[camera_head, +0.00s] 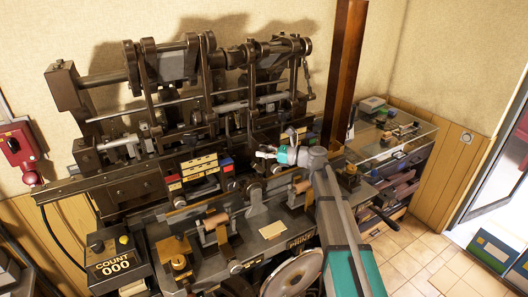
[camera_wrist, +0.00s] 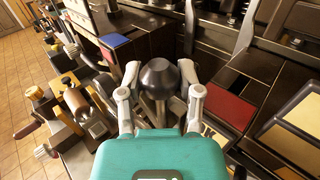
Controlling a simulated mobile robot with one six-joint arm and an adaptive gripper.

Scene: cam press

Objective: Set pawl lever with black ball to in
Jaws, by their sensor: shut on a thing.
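The black ball (camera_wrist: 159,76) of the pawl lever sits between the two grey fingers of my gripper (camera_wrist: 159,88) in the wrist view. My gripper is shut on it, with one finger on each side. In the head view my gripper (camera_head: 274,145) is in front of the dark press, right of its middle. The ball is not clear there, and the lever's shaft below the ball is mostly hidden by my gripper.
A brown post (camera_head: 345,70) stands close behind my arm. The dark press frame (camera_head: 150,145) and its linkages fill the left and middle. A counter box (camera_head: 112,262) stands at front left. A red plate (camera_wrist: 228,108) lies right of the ball. Tiled floor (camera_head: 420,262) is open at right.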

